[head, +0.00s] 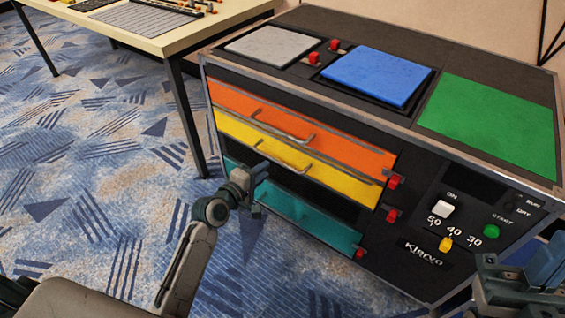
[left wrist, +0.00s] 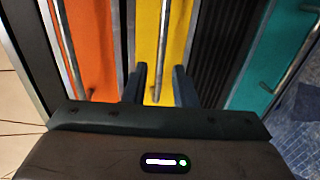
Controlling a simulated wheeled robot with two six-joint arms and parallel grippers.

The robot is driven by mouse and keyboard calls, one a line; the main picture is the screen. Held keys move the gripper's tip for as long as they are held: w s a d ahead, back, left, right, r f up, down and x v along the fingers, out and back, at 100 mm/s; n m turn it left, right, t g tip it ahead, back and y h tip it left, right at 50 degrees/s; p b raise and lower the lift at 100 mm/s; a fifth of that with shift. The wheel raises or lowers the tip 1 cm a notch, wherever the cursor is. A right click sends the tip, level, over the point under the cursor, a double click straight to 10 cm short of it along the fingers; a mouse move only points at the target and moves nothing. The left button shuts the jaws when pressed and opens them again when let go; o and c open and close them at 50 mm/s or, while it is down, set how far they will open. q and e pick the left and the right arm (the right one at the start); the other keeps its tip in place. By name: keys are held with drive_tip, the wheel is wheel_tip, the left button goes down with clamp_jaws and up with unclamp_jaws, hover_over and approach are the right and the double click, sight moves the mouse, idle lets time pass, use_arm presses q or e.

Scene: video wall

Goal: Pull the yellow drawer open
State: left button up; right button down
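The yellow drawer (head: 340,183) is in the front of a dark cabinet, under an orange drawer, with a metal bar handle (head: 283,154) across its face. It looks shut or nearly so. My left gripper (head: 262,186) is in front of the drawer's left part, close to the handle. In the left wrist view the yellow drawer (left wrist: 176,40) runs upright, and its handle (left wrist: 160,60) lies between the two parted fingers. My left gripper (left wrist: 160,88) is open; I cannot tell whether it touches the handle. My right gripper (head: 530,278) is at the lower right corner, its fingers unclear.
The orange drawer (head: 345,150) is above and the teal drawer (head: 310,215) below, past a dark ribbed band. Red switches (head: 392,215) and a control panel (head: 465,215) are to the right. A table (head: 175,35) stands behind left. The carpet in front left is clear.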

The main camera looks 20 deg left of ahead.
sight(277, 161)
use_arm(q)
drive_tip(key=b+x, duration=0.1)
drive_tip(key=x, duration=0.6)
drive_tip(key=shift+w+f, duration=0.15)
drive_tip(key=shift+w, duration=0.1)
clamp_jaws()
